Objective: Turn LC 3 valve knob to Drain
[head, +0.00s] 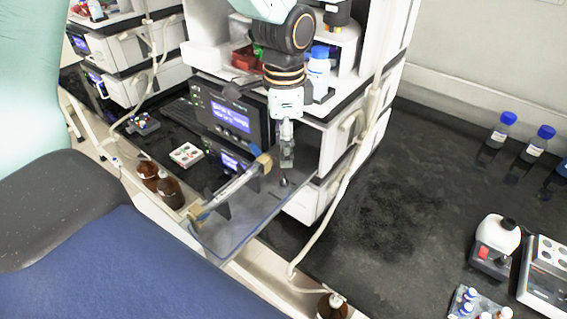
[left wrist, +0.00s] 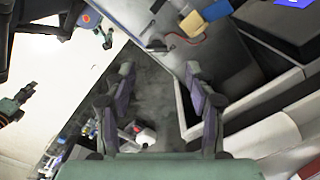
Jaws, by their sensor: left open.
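My left gripper (head: 286,160) points down over the clear front shelf of the near column stack. In the left wrist view its two fingers (left wrist: 163,105) are apart with nothing between them. A small dark knob (head: 283,182) on a short stem stands just below the fingertips in the head view, apart from them as far as I can tell. Whether it is the LC 3 valve knob, and where it points, I cannot read. A clear column with tan ends (head: 232,187) lies slanted beside it. My right gripper is not in the head view.
The control unit with a lit screen (head: 230,117) stands behind the column. A pale tube (head: 335,215) hangs down right of the gripper. Brown bottles (head: 168,190) stand left of the shelf. The dark bench (head: 390,190) to the right is mostly free, with blue-capped bottles (head: 503,128) farther off.

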